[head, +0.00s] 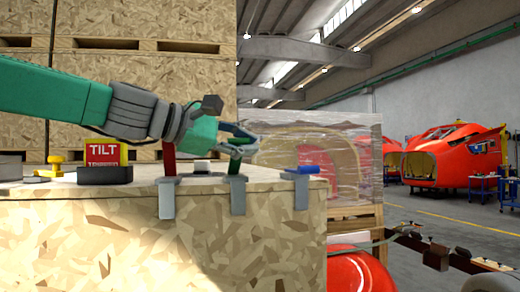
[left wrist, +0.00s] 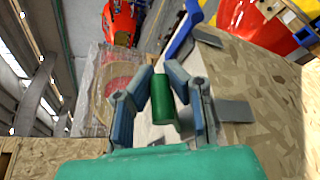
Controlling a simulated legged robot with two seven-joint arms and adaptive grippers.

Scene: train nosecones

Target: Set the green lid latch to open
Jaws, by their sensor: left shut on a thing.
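The green lid latch (head: 237,165) stands upright on its grey bracket (head: 238,196) at the front edge of a wooden crate (head: 110,235). My left gripper (head: 240,147) comes in from the left and is shut on the upper part of the green latch. In the left wrist view the green handle (left wrist: 163,100) lies between the two fingers of the left gripper (left wrist: 160,88). My right gripper is in neither view.
A red latch (head: 169,158) stands upright to the left, partly behind my arm. A blue latch (head: 302,170) lies flat to the right. A TILT box (head: 103,152), a yellow knob (head: 56,162) and dark discs sit on the lid. A plastic-wrapped crate (head: 350,160) stands behind.

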